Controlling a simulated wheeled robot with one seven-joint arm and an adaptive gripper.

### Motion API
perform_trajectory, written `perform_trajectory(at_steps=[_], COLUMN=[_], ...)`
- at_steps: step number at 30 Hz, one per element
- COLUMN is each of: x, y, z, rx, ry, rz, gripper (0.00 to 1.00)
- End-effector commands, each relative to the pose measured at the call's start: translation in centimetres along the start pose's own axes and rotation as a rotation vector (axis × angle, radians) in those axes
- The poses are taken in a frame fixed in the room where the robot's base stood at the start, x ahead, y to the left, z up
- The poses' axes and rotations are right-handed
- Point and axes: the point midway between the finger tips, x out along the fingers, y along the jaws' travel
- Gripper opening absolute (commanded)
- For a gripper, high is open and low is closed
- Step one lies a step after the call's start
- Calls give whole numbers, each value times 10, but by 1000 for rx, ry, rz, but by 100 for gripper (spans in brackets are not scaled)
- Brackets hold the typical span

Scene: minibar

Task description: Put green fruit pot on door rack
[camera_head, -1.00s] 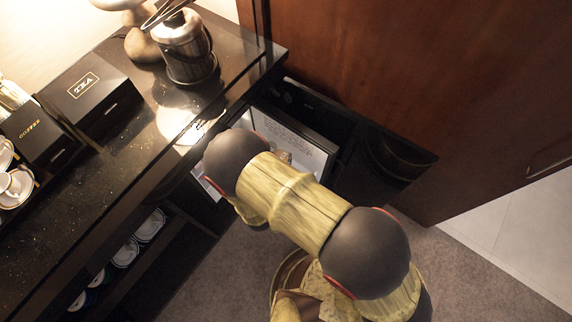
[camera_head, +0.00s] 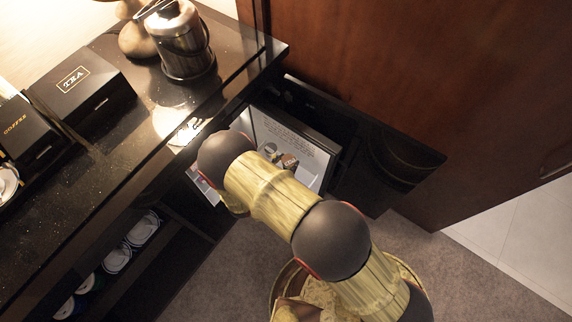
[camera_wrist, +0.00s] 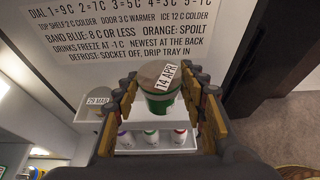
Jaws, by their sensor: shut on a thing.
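The pot is in front of the open fridge door, at the white door rack (camera_wrist: 180,131). I cannot tell whether its base touches the rack. A second pot (camera_wrist: 97,101), labelled 29 MAR, stands to its left. In the head view my arm hides my gripper, and the door (camera_head: 308,150) shows beyond it.
Several small bottles (camera_wrist: 124,139) with coloured tops stand below the held pot. Printed text covers the door panel above. The dark counter (camera_head: 120,160) holds a tea box (camera_head: 83,88) and a metal ice bucket (camera_head: 185,45). A wooden panel (camera_head: 400,80) stands at right.

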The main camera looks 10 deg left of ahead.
Motion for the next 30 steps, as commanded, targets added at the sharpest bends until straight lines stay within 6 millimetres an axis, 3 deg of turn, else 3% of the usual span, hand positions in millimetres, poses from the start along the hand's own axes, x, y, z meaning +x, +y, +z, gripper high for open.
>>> perform_trajectory(at_steps=[3,9,17,23,30], x=[24,45,60,69,69], y=[9,22,29,29,29], z=[-20,-33,-42,-68,-67], rx=[0,0,1,-2,0], ry=[0,0,0,0,0], rz=[-3,0,-1,0,1], gripper=[13,13,13,13,13])
